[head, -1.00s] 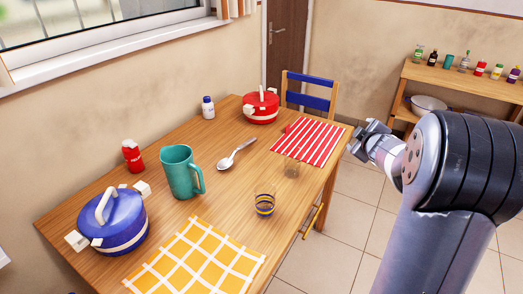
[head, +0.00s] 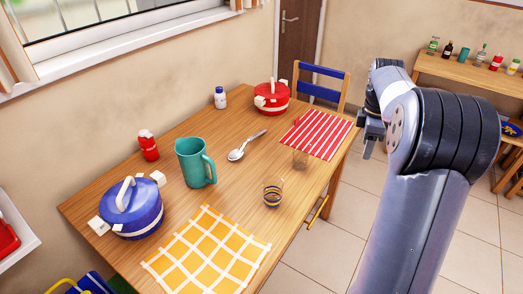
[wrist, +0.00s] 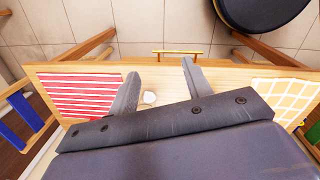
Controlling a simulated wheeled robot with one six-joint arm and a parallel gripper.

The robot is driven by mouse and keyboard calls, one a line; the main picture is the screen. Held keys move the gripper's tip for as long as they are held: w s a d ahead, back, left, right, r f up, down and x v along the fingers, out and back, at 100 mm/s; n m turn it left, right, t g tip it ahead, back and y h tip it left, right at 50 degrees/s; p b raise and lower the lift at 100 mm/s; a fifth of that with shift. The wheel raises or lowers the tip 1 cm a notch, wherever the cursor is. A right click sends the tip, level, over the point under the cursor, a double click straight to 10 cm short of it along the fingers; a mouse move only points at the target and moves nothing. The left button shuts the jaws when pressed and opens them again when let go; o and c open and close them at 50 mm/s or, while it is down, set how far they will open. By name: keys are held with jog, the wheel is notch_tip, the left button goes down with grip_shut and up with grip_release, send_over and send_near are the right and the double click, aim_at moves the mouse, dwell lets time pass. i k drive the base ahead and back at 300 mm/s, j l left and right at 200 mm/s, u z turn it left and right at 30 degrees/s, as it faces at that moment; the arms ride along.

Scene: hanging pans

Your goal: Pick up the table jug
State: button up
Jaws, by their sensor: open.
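The teal table jug (head: 196,163) stands upright on the wooden table (head: 232,193), left of the middle in the head view, its handle towards the right. My gripper (head: 368,148) is at the right in the head view, beyond the table's right edge and well apart from the jug. In the wrist view my gripper (wrist: 160,80) shows two separated fingers with nothing held between them. The jug cannot be made out in the wrist view; the gripper body covers much of the table there.
Near the jug are a blue pot (head: 131,209), a red bottle (head: 148,146), a spoon (head: 246,147) and a striped glass (head: 272,194). A clear glass (head: 300,158) stands by the red striped mat (head: 317,134). A yellow checked mat (head: 207,252) lies at the front. A chair (head: 321,85) stands at the far end.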

aim_at(191, 152)
jog(key=u, duration=1.45)
jog(key=l+u, duration=0.45)
jog(key=l, duration=0.15)
jog(key=l+u, duration=0.45)
jog(key=l, duration=0.65)
